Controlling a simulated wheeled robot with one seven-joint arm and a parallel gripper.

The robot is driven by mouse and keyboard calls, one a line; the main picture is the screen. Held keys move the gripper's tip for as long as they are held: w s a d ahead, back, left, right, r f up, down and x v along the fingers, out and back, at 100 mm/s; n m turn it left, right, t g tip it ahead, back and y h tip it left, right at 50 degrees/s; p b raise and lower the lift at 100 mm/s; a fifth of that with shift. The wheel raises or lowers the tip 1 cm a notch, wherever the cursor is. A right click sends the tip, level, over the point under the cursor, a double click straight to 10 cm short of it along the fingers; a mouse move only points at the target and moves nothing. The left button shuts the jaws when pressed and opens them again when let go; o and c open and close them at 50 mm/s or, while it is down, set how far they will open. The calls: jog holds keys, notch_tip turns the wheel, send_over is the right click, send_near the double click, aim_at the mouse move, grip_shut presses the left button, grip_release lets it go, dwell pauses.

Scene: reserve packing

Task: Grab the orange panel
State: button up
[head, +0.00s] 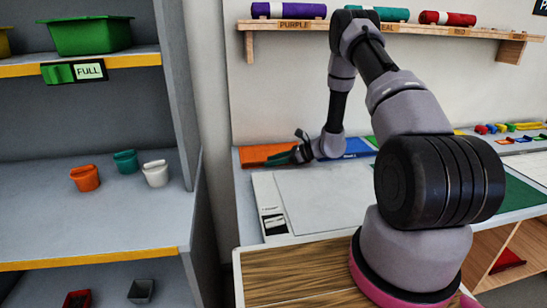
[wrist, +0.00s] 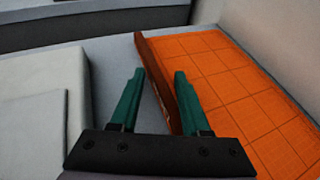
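The orange panel (head: 262,153) lies flat at the left back of the worktop in the head view. In the wrist view the orange panel (wrist: 228,78) shows a grid on its face and a raised, darker orange lip along its left edge. My gripper (wrist: 158,72) has two green fingers spread apart, with that lip between them. The left finger is clear of the lip; the right finger is close to it, on the grid side, and I cannot tell if they touch. In the head view my gripper (head: 300,150) is at the panel's right end and partly hides it.
A blue panel (head: 358,147) lies right of my gripper. A pale board (head: 325,195) covers the worktop in front. A shelf (head: 290,27) with purple, teal and red rolls hangs above. A grey rack with small pots (head: 85,179) stands at the left.

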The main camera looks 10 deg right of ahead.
grip_shut()
jog(key=shift+r, duration=0.1)
